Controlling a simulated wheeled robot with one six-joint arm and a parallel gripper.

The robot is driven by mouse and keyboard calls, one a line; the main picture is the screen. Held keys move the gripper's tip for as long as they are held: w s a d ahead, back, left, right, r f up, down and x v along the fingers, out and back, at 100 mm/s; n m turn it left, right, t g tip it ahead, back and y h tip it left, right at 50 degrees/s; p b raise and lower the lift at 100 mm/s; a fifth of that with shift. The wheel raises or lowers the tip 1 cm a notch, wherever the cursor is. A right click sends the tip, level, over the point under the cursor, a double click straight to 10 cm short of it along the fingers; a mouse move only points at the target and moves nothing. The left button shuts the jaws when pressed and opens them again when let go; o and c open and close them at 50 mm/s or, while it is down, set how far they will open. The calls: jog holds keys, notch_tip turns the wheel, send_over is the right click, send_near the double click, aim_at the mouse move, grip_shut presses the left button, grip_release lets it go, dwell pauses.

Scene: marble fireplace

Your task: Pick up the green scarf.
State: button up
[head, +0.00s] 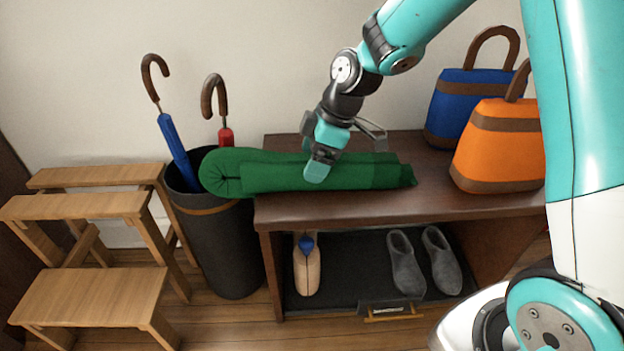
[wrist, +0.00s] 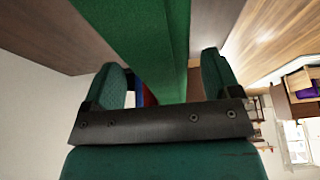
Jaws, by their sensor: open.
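The green scarf (head: 262,172) is rolled at its left end and lies along the top of the dark wooden bench (head: 480,206). Its left end sticks out past the bench edge, over the umbrella stand. My gripper (head: 318,168) is at the middle of the scarf, pointing down. In the wrist view the scarf (wrist: 150,45) runs between the two open fingers of my gripper (wrist: 170,85), with a finger on each side. I cannot tell whether either finger touches it.
A dark umbrella stand (head: 222,245) holds a blue umbrella (head: 174,145) and a red one (head: 226,136). A wooden step stool (head: 95,285) stands left. Blue (head: 470,95) and orange (head: 497,145) bags stand on the bench's right. Grey slippers (head: 406,265) and a shoe tree (head: 306,270) sit below.

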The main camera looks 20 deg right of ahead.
jog(key=b+x, duration=0.1)
jog(key=x, duration=0.2)
jog(key=shift+s+d, duration=0.1)
jog(key=shift+r, duration=0.1)
jog(key=shift+f, duration=0.25)
dwell(0.4)
jog(key=c, duration=1.1)
jog(key=shift+r, duration=0.15)
